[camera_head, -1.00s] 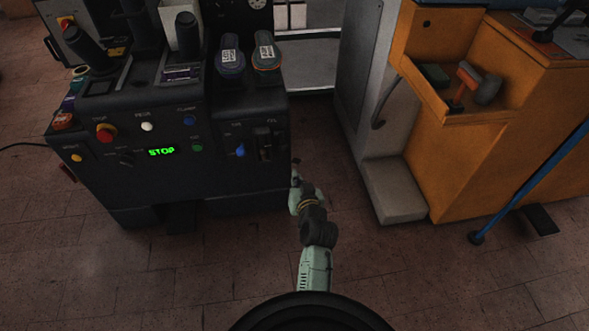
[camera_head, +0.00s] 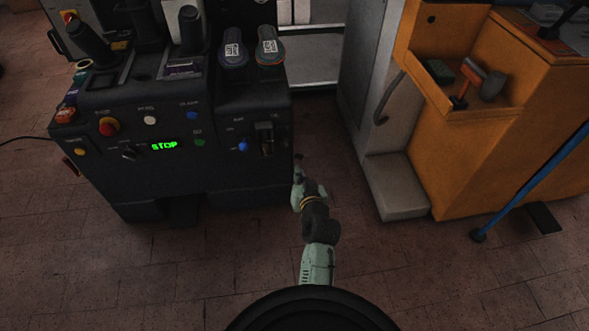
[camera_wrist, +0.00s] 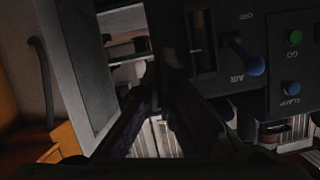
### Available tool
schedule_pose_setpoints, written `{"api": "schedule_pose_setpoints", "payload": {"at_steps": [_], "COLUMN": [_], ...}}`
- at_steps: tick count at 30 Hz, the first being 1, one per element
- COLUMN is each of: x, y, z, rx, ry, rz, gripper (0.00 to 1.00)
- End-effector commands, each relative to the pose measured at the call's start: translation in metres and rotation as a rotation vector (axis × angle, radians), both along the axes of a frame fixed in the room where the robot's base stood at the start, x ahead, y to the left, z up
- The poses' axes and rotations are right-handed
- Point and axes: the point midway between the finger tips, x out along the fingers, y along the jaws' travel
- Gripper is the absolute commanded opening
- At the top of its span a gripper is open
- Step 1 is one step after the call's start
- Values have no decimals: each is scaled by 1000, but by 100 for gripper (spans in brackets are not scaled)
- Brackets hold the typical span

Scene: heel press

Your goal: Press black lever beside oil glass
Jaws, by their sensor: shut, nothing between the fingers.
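The dark press cabinet (camera_head: 225,175) stands at the left in the head view. Its oil glass (camera_head: 266,140) is an upright slot at the right of the front panel. In the wrist view the oil glass (camera_wrist: 203,42) shows amber, with the panel upside down. A dark knob-like shape (camera_wrist: 168,61) beside it may be the black lever; it is too dark to be sure. My gripper (camera_head: 298,164) is near the cabinet's right front edge, below the oil glass. In the wrist view my gripper (camera_wrist: 161,95) is shut and empty, apart from the dark shape.
A blue air lever (camera_head: 242,146) sits left of the oil glass.

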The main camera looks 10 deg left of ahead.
Motion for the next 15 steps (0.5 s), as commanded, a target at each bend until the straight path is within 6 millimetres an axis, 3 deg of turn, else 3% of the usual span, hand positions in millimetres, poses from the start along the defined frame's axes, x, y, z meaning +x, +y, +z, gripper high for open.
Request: {"api": "schedule_pose_setpoints", "payload": {"at_steps": [4, 7, 15], "x": [0, 6, 42], "y": [0, 4, 20], "z": [1, 15, 107], "rx": [0, 1, -16], "ry": [0, 3, 78], "rz": [0, 6, 25], "gripper": [0, 0, 0]}}
